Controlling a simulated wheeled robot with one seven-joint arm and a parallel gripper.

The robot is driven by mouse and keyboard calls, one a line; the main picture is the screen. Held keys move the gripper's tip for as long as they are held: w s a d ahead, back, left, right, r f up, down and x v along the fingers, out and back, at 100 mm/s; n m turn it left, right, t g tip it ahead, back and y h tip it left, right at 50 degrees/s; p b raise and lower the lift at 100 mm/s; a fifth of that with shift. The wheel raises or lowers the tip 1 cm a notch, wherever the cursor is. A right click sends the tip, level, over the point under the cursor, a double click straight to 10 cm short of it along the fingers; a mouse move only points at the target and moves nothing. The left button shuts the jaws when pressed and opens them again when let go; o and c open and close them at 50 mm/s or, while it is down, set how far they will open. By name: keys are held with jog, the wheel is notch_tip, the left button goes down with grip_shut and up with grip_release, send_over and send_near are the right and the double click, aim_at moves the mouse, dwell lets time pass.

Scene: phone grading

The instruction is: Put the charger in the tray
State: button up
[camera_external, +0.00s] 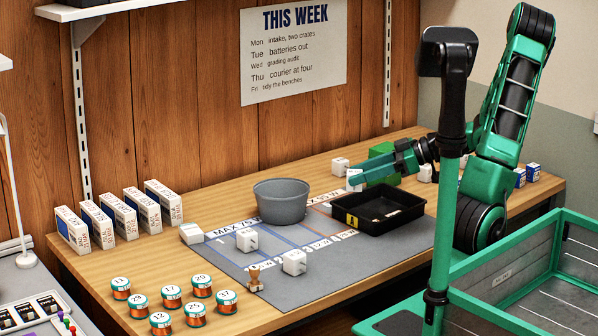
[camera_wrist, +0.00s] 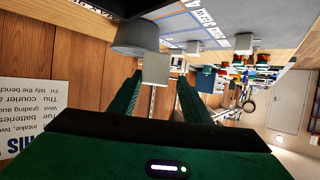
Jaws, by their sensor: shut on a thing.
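My gripper (camera_external: 356,173) is shut on a white, block-shaped charger (camera_external: 354,182), just behind the black tray (camera_external: 427,209) in the outside view. In the wrist view the charger (camera_wrist: 155,70) sits between the tips of my two green fingers.
A grey bowl (camera_external: 281,203) stands left of the tray. White chargers (camera_external: 246,239) (camera_external: 294,262) lie on the mat (camera_external: 350,262).

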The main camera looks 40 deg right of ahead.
jog(key=d+f, duration=0.2)
jog(key=d, duration=0.1)
jog(key=w+d+f, duration=0.1)
jog(key=d+f, duration=0.1)
jog(key=d, duration=0.2)
jog(key=w+d+f, duration=0.1)
jog(key=d+f, duration=0.2)
jog(key=d, duration=0.1)
jog(key=shift+w+d, duration=0.15)
jog(key=shift+d, duration=0.05)
jog(key=shift+f, duration=2)
jog(key=o, duration=1.1)
jog(key=shift+f, duration=0.1)
jog(key=shift+d, duration=0.1)
jog(key=v, duration=1.2)
